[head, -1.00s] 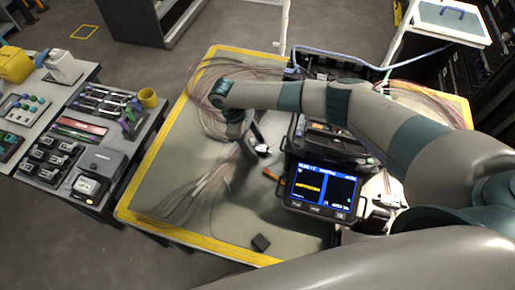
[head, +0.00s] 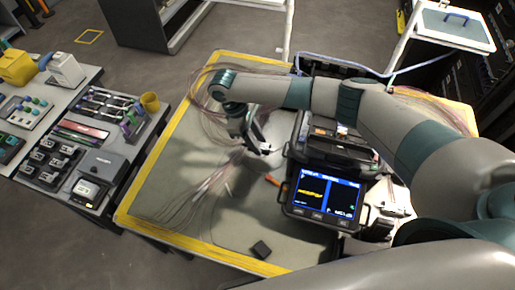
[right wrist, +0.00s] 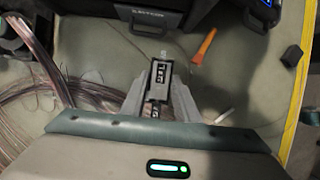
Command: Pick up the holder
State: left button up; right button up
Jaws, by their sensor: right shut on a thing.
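The holder (right wrist: 160,78) is a small dark block with pale markings, between the two grey fingers of my right gripper (right wrist: 160,92) in the right wrist view. The gripper is shut on it. In the head view my right gripper (head: 260,143) hangs over the work mat, left of the fusion splicer (head: 318,195). The holder is small there and mostly hidden by the fingers. Its height above the mat is hard to tell. My left gripper is not in view.
The mat (head: 200,215) has a yellow border. Loose fibre cables (head: 190,190) lie to the left of the gripper. An orange tool (right wrist: 204,46) and a small black block (head: 261,249) lie nearby. A side table with tools (head: 120,140) stands at left.

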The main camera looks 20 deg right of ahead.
jog(key=shift+r+b, duration=0.55)
jog(key=shift+r, duration=2.2)
